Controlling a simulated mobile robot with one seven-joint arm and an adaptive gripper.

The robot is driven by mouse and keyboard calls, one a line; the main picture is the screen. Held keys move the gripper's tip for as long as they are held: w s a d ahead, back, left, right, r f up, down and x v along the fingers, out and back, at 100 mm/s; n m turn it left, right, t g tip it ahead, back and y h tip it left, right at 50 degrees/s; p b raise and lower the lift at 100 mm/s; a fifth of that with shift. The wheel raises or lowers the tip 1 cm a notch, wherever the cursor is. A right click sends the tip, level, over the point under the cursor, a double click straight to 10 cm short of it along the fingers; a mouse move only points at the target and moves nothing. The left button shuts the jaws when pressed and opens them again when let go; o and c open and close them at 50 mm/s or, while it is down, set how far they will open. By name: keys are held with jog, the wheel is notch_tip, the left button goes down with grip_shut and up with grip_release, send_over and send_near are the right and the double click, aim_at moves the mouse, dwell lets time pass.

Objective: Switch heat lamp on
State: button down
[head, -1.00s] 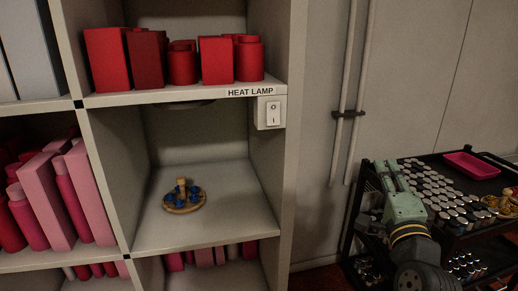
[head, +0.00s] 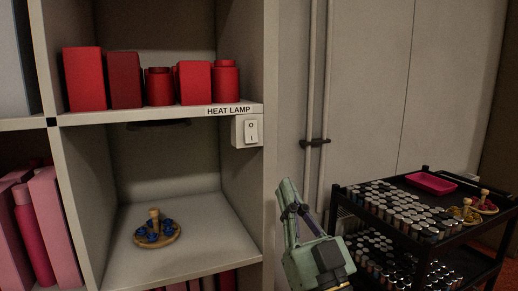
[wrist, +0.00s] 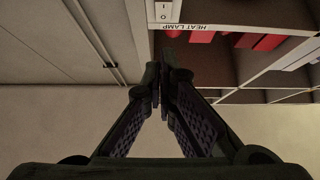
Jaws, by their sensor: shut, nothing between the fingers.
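The heat lamp switch (head: 250,131) is a white rocker in a pale box on the shelf's right upright, under the "HEAT LAMP" label (head: 229,111). It also shows at the top of the wrist view (wrist: 163,11), beyond my fingertips. The lamp (head: 158,124) is a dark disc under the upper shelf board and looks unlit. My gripper (head: 287,182), pale green, is below and to the right of the switch, apart from it, pointing up. In the wrist view its fingertips (wrist: 160,92) are together with nothing between them.
Red boxes and canisters (head: 180,83) stand above the switch. A round wooden board with blue pieces (head: 156,233) sits in the compartment below the lamp. A black cart (head: 345,192) with many small jars and a pink tray (head: 431,183) stands at right. A vertical pipe (head: 314,90) runs behind my gripper.

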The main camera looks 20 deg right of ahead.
jog(key=p, duration=0.5)
send_near(254, 129)
notch_tip(254, 129, up, 4)
jog(key=s, duration=0.1)
jog(key=shift+w+f+p, duration=0.15)
jog(key=shift+w+p, duration=0.15)
jog(key=shift+w, duration=0.9)
jog(key=shift+w+f+p, duration=0.1)
jog(key=shift+w+p, duration=0.15)
jog(key=shift+w, duration=0.95)
jog(key=shift+f, duration=0.1)
jog(key=f+t+b, duration=0.1)
jog(key=b, duration=0.3)
jog(key=shift+w+b, duration=0.4)
jog(key=shift+r+p, duration=0.4)
jog(key=shift+p, duration=0.15)
jog(key=shift+s+r, duration=0.1)
